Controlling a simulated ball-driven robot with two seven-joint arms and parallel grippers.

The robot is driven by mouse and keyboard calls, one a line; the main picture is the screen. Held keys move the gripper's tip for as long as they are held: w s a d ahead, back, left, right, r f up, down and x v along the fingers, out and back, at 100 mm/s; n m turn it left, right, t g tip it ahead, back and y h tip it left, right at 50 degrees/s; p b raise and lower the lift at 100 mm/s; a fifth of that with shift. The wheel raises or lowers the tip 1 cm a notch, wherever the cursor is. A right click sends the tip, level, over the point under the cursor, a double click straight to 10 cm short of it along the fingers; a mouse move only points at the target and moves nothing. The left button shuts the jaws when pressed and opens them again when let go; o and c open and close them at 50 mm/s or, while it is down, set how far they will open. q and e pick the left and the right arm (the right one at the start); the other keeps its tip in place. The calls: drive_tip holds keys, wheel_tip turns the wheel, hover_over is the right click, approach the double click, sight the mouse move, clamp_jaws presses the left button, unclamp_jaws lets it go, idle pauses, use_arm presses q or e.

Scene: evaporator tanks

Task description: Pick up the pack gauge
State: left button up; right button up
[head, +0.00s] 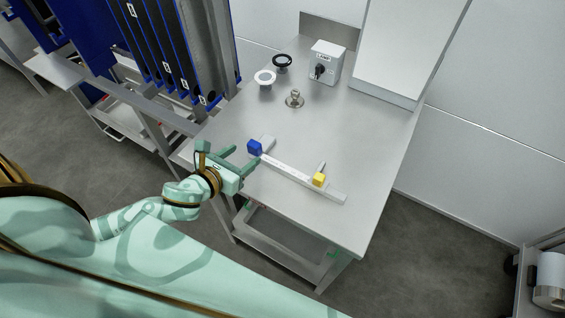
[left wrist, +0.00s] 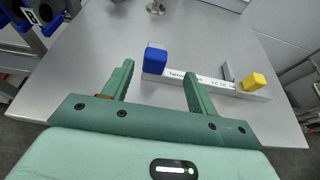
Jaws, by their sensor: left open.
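The pack gauge (head: 287,171) is a long pale bar with printed marks, a blue block at its left end and a yellow block towards its right end. It lies on the steel table near the front edge. In the left wrist view the gauge (left wrist: 205,81) runs across, beyond my fingers, its blue block roughly ahead of the gap between them. My left gripper (head: 245,156) is open and empty, just left of the blue block. It also shows in the left wrist view (left wrist: 158,70). My right gripper is not in view.
Tall blue-edged plates (head: 170,50) stand left of the table. The table's middle is clear.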

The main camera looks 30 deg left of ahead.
sight(252, 148)
use_arm(q)
drive_tip(key=x, duration=0.4)
drive_tip(key=shift+w+a+f+b, duration=0.1)
drive_tip(key=shift+w+f+b, duration=0.15)
drive_tip(key=shift+w+b, duration=0.1)
drive_tip(key=x, duration=0.2)
drive_tip(key=b+x, duration=0.1)
drive_tip(key=x, duration=0.2)
drive_tip(key=shift+a+f, duration=0.2)
drive_tip(key=shift+r, duration=0.1)
drive_tip(key=c, duration=1.2)
